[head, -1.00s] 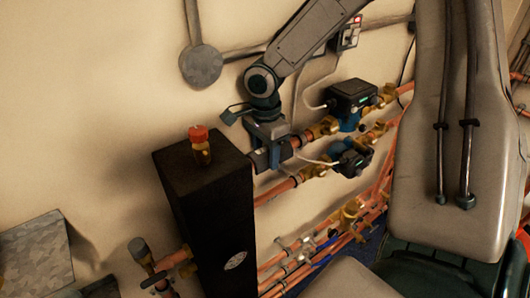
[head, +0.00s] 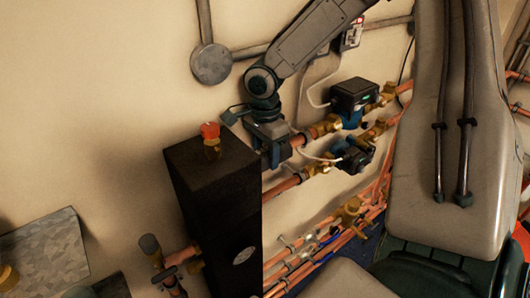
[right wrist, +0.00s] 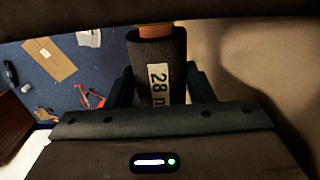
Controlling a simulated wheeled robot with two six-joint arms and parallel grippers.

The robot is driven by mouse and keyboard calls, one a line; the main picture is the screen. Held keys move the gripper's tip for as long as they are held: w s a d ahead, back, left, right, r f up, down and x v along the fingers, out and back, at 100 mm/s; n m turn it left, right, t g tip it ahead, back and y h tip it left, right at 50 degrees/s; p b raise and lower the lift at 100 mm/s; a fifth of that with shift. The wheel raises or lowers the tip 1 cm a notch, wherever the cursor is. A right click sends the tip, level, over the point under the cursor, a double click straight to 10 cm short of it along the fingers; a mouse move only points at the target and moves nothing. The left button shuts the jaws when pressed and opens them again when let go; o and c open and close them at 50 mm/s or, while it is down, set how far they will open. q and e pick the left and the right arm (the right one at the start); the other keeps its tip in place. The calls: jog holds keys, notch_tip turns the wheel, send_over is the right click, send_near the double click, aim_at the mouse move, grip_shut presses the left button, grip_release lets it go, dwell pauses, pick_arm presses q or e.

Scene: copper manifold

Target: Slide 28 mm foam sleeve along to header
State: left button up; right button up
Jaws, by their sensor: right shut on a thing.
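My right gripper (head: 275,150) is shut on the dark grey foam sleeve, close to the right side of the black box-shaped header (head: 215,205). The sleeve (right wrist: 160,60) shows in the right wrist view between the two fingers, with a white label reading "28 m", the rest cut off. Orange copper pipe (right wrist: 155,30) comes out of its far end, so the sleeve sits around the pipe. In the head view the sleeve is mostly hidden by the gripper and header; I cannot tell whether it touches the header. My left gripper is not in view.
A red-capped brass fitting (head: 211,140) stands on the header. Pumps (head: 352,98) and brass valves (head: 320,130) sit on the pipes right of the gripper. More copper pipes (head: 320,252) run below. A round grey wall box (head: 211,63) is above.

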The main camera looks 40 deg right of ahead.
aim_at(264, 150)
jog(key=shift+a, duration=0.2)
jog(key=o, duration=1)
jog(key=shift+a, duration=0.15)
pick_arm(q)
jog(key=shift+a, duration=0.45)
pick_arm(e)
jog(key=shift+o, duration=0.2)
jog(key=shift+w+d+r, duration=0.1)
jog(key=shift+d+r, duration=0.1)
jog(key=shift+r, duration=0.3)
notch_tip(264, 150, up, 10)
jog(key=shift+f+b, duration=0.1)
jog(key=shift+b, duration=0.9)
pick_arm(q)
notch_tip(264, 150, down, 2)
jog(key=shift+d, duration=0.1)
